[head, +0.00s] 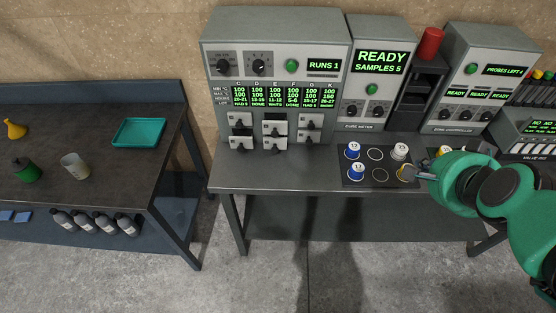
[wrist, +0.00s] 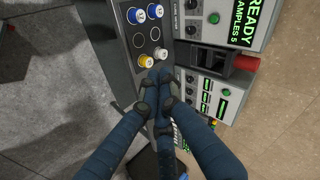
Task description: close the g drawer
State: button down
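The grey cabinet (head: 278,60) at the back centre of the bench has several small drawers with black handles, in two rows and three columns. Letters C to K head its green display. The G drawer cannot be picked out for sure, as the drawers' own letters are too small to read. The middle column (head: 275,130) seems to stand out furthest. My gripper (head: 416,172) is well right of the drawers, over the sample plate. In the wrist view my gripper (wrist: 158,76) has its fingertips close together beside a yellow-and-white pot (wrist: 146,62); whether they grip it is unclear.
The dark sample plate (head: 376,182) holds blue-, white- and yellow-marked pots. A cure meter (head: 378,65) and zone controller (head: 470,70) stand right of the cabinet. A red cylinder (head: 431,43) stands between them. The bench front (head: 275,182) below the drawers is clear. A table (head: 90,160) stands left.

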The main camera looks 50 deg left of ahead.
aim_at(275, 139)
jog(key=s+a+f+m+y+b, duration=0.1)
jog(key=a+f+m, duration=0.1)
jog(key=a+f, duration=0.65)
jog(key=s+a+f+m+y+b, duration=0.1)
jog(key=s+a+f, duration=0.15)
jog(key=a, duration=1.15)
jog(key=s+a+f+m+t, duration=0.1)
jog(key=s+a+f+m, duration=0.1)
jog(key=s+a+f, duration=0.3)
jog(key=s+a+f+m+t, duration=0.1)
jog(key=s+a+f+m, duration=0.1)
jog(key=s+a+f, duration=0.4)
notch_tip(275, 139, down, 5)
jog(key=shift+s+a+y+b, duration=0.2)
jog(key=shift+s+y+b, duration=0.25)
jog(key=shift+s, duration=0.1)
jog(key=shift+w, duration=0.1)
jog(key=b+x, duration=0.2)
jog(key=x, duration=0.8)
jog(key=shift+d+f, duration=0.1)
jog(key=shift+w+a+b, duration=0.4)
jog(key=shift+w+a, duration=0.35)
jog(key=shift+w, duration=0.1)
jog(key=shift+w+a+r, duration=0.2)
jog(key=shift+w+a, duration=0.4)
jog(key=shift+w, duration=0.05)
